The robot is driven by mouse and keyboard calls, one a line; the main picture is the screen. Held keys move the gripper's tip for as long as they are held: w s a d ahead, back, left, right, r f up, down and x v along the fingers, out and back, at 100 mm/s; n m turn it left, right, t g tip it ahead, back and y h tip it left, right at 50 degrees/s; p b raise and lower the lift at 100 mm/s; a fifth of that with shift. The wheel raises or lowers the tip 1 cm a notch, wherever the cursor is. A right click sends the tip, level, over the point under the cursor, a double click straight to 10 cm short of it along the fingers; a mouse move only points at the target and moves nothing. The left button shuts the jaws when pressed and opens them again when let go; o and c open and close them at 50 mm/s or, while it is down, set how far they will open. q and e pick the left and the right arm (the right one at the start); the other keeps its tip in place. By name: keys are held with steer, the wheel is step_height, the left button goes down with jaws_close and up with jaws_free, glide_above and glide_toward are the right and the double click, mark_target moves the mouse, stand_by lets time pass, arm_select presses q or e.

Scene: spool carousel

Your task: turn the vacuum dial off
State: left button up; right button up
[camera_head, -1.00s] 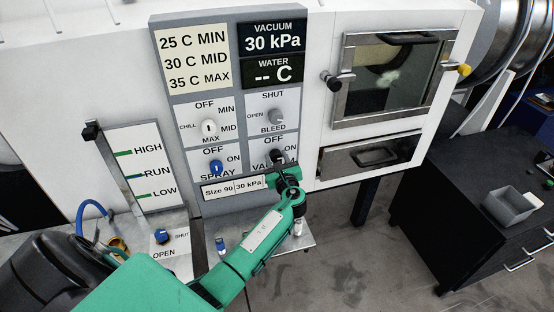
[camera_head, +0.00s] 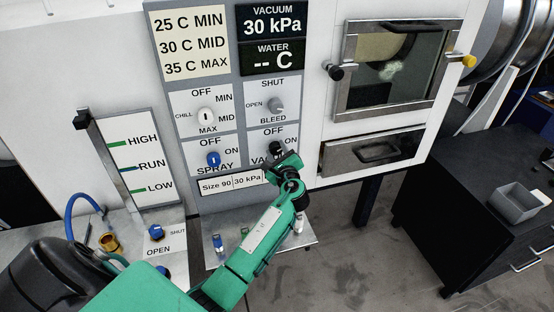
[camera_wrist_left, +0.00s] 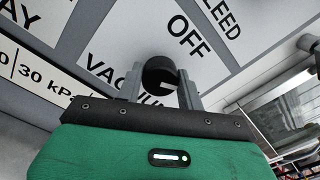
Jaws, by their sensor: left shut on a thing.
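The black vacuum dial (camera_head: 277,147) sits on the control panel below its OFF label, right of the spray dial. In the left wrist view the dial (camera_wrist_left: 158,74) stands between the two grey fingers of my left gripper (camera_wrist_left: 159,88). The gripper (camera_head: 280,159) is shut on it. A short white mark shows on the dial; I cannot tell which label it points at. In the wrist view OFF is above and right of the dial, and the VACUUM label is partly hidden. The vacuum display (camera_head: 272,27) reads 30 kPa. My right gripper is not in view.
The bleed dial (camera_head: 276,105) is just above, and the blue spray dial (camera_head: 213,159) is to the left. A drawer (camera_head: 373,154) and a windowed door (camera_head: 390,70) are at the right. A small metal shelf (camera_head: 300,239) is below the panel.

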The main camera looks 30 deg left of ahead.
arm_select(q)
steer(key=n+b, duration=0.7)
steer(key=b, duration=0.1)
steer(key=n+b, duration=0.4)
steer(key=shift+f+n+b, duration=0.3)
steer(key=shift+f, duration=0.05)
steer(key=shift+n+b, duration=0.45)
steer(key=shift+n, duration=0.05)
steer(key=shift+r+n+b, duration=0.15)
steer(key=shift+n+b, duration=0.2)
steer(key=shift+n, duration=0.05)
steer(key=o, duration=1)
steer(key=shift+d, duration=0.1)
